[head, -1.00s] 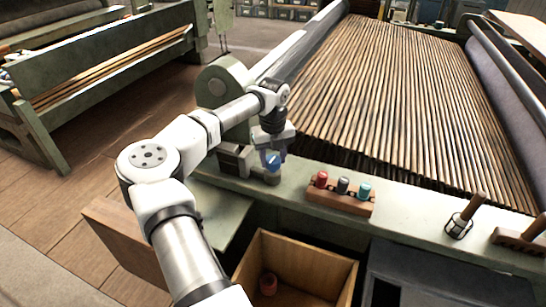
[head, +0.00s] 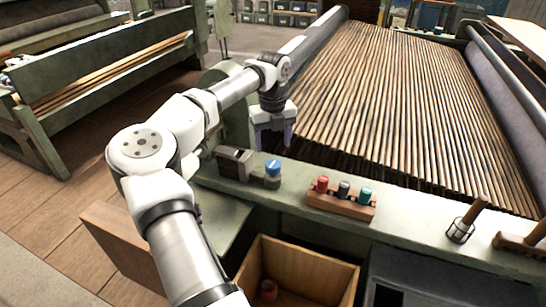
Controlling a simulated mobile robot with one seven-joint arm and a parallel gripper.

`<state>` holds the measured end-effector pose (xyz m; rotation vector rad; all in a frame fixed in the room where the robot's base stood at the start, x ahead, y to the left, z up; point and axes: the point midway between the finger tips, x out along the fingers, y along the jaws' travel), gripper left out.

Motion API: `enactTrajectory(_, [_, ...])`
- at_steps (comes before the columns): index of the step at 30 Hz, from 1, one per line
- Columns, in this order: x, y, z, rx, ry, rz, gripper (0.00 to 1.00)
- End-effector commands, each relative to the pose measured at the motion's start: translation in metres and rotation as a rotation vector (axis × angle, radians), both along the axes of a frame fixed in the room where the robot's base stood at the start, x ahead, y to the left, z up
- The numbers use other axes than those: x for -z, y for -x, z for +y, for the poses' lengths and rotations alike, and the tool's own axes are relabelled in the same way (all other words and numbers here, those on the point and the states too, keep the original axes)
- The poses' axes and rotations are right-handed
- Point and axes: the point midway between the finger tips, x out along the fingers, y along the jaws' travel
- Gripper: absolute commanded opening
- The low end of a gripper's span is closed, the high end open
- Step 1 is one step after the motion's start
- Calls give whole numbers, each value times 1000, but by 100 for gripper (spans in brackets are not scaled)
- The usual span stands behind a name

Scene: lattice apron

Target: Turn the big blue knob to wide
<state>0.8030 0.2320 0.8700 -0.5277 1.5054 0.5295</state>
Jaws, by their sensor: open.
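The big blue knob (head: 273,168) sits on a short grey base on the green apron, beside a dark box-shaped block (head: 235,160). Its top is blue with a pale pointer mark; any label such as "wide" is too small to read. My gripper (head: 273,143) hangs just above and behind the knob, fingers pointing down. It is open and empty, apart from the knob, which is now in clear view.
A wooden rack (head: 341,203) with red, dark and teal pegs stands right of the knob. A handled tool (head: 466,220) stands farther right. Wooden slats (head: 390,95) stretch behind.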

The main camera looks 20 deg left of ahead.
Motion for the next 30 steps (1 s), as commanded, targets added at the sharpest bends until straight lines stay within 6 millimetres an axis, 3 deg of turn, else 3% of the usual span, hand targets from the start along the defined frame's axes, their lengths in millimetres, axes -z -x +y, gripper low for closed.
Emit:
enactTrajectory(4, [-32, -1, 0, 1, -2, -2, 64])
enactTrajectory(10, [-57, 0, 0, 0, -1, -1, 64])
enactTrajectory(26, [-63, 0, 0, 1, 1, 0, 64])
enactTrajectory(30, [-62, -5, -17, 40, 42, -21, 64])
